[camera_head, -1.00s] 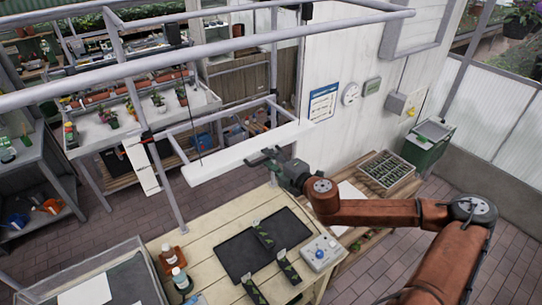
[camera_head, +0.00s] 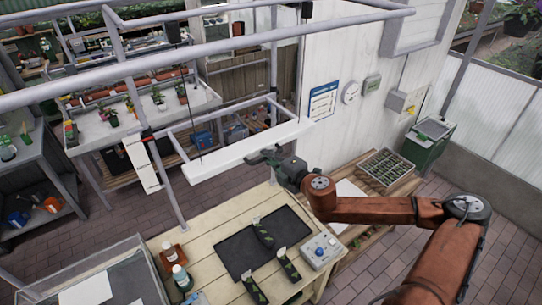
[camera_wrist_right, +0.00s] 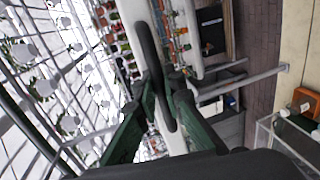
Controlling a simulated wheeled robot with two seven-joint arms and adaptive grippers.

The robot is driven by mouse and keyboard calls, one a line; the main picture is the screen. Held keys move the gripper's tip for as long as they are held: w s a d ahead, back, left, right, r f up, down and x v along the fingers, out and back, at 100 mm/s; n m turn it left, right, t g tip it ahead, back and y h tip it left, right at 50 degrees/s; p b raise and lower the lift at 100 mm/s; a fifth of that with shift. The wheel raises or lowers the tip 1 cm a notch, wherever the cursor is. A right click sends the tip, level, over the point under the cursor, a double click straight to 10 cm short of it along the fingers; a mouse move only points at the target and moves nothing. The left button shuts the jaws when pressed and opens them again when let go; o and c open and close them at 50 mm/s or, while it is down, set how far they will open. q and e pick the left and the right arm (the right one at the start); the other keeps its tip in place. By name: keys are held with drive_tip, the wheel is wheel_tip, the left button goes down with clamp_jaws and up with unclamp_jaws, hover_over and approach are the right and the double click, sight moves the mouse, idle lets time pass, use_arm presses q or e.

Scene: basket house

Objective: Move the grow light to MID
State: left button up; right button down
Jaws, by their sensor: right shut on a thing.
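The grow light (camera_head: 235,154) is a long white bar hanging on thin cords below the grey metal frame, above the wooden bench. In the right wrist view, the green fingers (camera_wrist_right: 165,95) close on a dark, long handle (camera_wrist_right: 148,45) in front of the white bar (camera_wrist_right: 172,138). The exact contact is partly hidden by the fingers. A white card (camera_head: 142,166) hangs beside the left post; its writing is too small to read. My left gripper is not in view.
The wooden bench (camera_head: 205,228) below carries a black mat (camera_head: 240,250) with dark packets, a grey control box (camera_head: 320,250) and bottles (camera_head: 174,257). Grey frame posts and rails (camera_head: 165,178) surround the light. A seedling tray (camera_head: 387,170) stands to the right.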

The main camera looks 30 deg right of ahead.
drive_tip(key=shift+f, duration=0.1)
idle(0.3)
wheel_tip(320, 180, down, 12)
drive_tip(key=b, duration=0.7)
drive_tip(key=shift+b, duration=0.3)
drive_tip(key=c, duration=2)
unclamp_jaws()
drive_tip(key=shift+s, duration=0.1)
